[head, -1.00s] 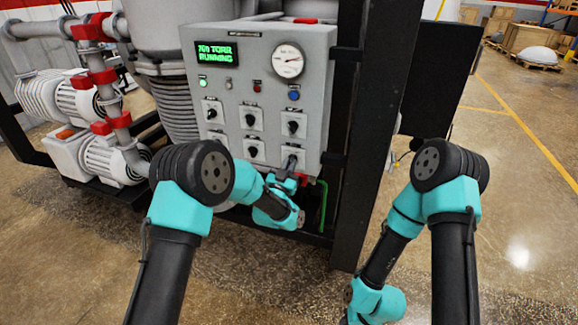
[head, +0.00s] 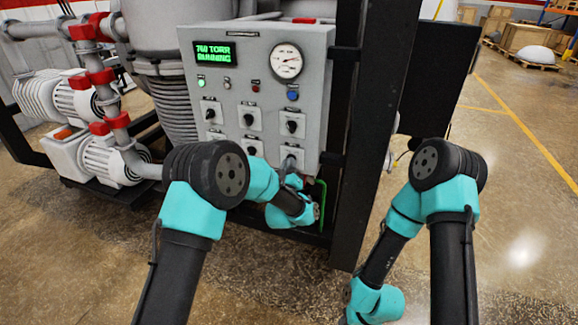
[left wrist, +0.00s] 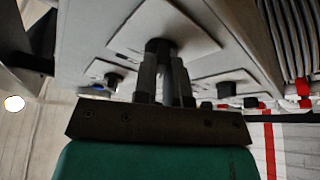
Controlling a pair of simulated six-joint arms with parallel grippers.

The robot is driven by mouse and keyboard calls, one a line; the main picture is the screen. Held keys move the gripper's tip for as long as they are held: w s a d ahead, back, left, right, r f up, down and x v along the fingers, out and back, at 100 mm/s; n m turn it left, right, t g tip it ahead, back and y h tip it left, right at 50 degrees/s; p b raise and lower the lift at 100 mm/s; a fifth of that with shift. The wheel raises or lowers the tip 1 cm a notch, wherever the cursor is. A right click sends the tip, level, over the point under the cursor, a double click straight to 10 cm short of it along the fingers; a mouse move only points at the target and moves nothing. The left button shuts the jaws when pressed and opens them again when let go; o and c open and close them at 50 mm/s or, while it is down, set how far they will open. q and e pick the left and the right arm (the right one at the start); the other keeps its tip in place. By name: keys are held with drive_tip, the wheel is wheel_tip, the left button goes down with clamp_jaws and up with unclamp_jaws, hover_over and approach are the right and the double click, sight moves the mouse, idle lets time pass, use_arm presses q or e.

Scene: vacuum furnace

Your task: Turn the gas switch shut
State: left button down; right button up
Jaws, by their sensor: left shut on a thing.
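The grey control panel (head: 230,130) carries several black rotary switches on white plates. My left gripper (head: 290,166) is at the lower right switch, taken as the gas switch; its label is too small to read. In the left wrist view the two fingers (left wrist: 168,82) are closed around the black knob of the switch (left wrist: 160,45), in front of its pale plate. The fingers and wrist hide much of the knob, and its exact angle is not clear. My right arm hangs at the right, its gripper outside the picture.
The panel also has a green display (head: 214,53), a round gauge (head: 287,61) and small coloured buttons. Another switch (head: 291,122) sits just above the held one. A black frame post (head: 368,140) stands close on the right, with a green pipe (head: 321,205) below.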

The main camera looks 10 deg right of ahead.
use_arm(q)
drive_tip(key=shift+r, duration=0.2)
drive_tip(key=c, duration=1.2)
unclamp_jaws()
drive_tip(key=shift+f, duration=0.1)
drive_tip(key=shift+w, duration=0.1)
drive_tip(key=shift+f, duration=0.1)
drive_tip(key=v, duration=1.7)
drive_tip(key=shift+s, duration=0.25)
